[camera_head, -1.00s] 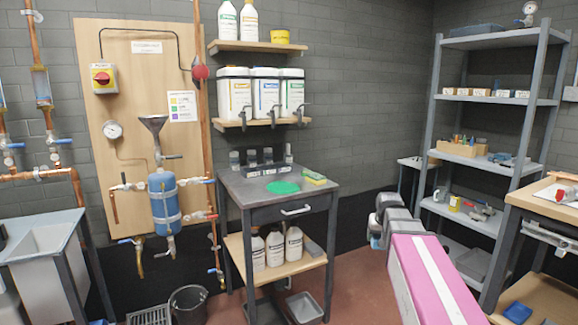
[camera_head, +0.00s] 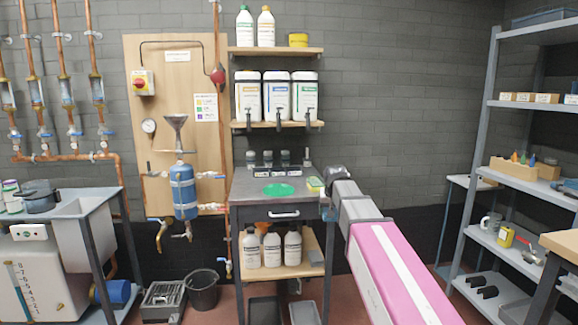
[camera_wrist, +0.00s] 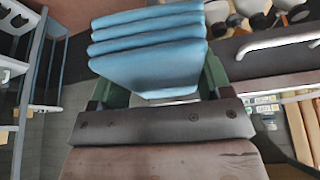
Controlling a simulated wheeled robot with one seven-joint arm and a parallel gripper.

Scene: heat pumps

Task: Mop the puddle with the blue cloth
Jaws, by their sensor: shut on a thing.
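The green puddle (camera_head: 277,189) lies on the grey top of the small work cart (camera_head: 241,189), left of centre in the head view. The blue cloth (camera_wrist: 150,60) is folded in several layers and fills the upper middle of the wrist view. My gripper (camera_wrist: 157,88) is shut on it, with a green finger at each side. In the head view only a small bluish part shows by the arm's end, at the cart's right front corner. The cloth appears apart from the puddle, to its right.
A yellow and green sponge (camera_head: 315,184) lies at the cart's right edge. Several small jars stand along the cart's back. The drawer handle (camera_head: 283,214) sticks out in front. White jugs (camera_head: 276,98) stand on a shelf above. A grey rack (camera_head: 477,150) stands at right.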

